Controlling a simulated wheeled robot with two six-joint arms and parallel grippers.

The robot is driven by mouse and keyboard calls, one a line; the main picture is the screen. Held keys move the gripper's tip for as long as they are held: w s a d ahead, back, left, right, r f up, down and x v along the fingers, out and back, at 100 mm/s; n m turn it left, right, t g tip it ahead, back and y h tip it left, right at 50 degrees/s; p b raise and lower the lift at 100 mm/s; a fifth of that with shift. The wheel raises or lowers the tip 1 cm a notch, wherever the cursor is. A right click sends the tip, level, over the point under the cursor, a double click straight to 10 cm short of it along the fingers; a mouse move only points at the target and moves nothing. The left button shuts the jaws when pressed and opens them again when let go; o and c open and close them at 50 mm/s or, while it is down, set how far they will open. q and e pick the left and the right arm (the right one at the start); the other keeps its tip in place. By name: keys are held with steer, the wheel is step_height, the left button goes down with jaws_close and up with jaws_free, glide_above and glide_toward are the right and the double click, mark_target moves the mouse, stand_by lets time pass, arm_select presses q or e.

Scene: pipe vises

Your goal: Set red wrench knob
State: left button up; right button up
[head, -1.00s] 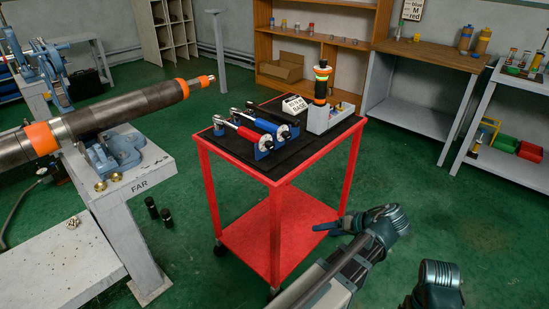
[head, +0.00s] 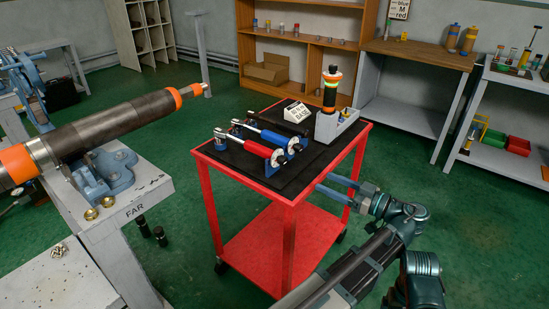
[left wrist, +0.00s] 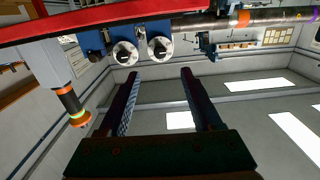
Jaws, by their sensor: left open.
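The red wrench (head: 250,143) lies on the black mat of the red cart, with a round white-faced knob (head: 278,157) on its right end. A blue wrench (head: 270,133) lies just behind it with a similar knob (head: 296,148). My left gripper (head: 322,182) is open and empty at the cart's right edge, to the right of the knobs and apart from them. In the left wrist view two dial knobs, one at the left (left wrist: 124,52) and one at the right (left wrist: 160,48), show beyond the open fingers (left wrist: 159,74). Their settings are too small to read. My right gripper is not in view.
The cart's red rim (head: 345,153) is close to my left gripper. A large pipe (head: 100,128) rests in a vise at left. Green floor is free around the cart.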

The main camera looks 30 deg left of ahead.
mark_target(286, 162)
arm_select(q)
steer(key=shift+w+a+r, duration=0.1)
steer(key=shift+a+r, duration=0.15)
steer(key=shift+a, duration=0.1)
steer(key=a, duration=0.9)
steer(key=w+a, duration=0.1)
steer(key=a, duration=0.3)
steer(key=shift+a, duration=0.35)
steer(key=shift+c, duration=0.3)
jaws_close()
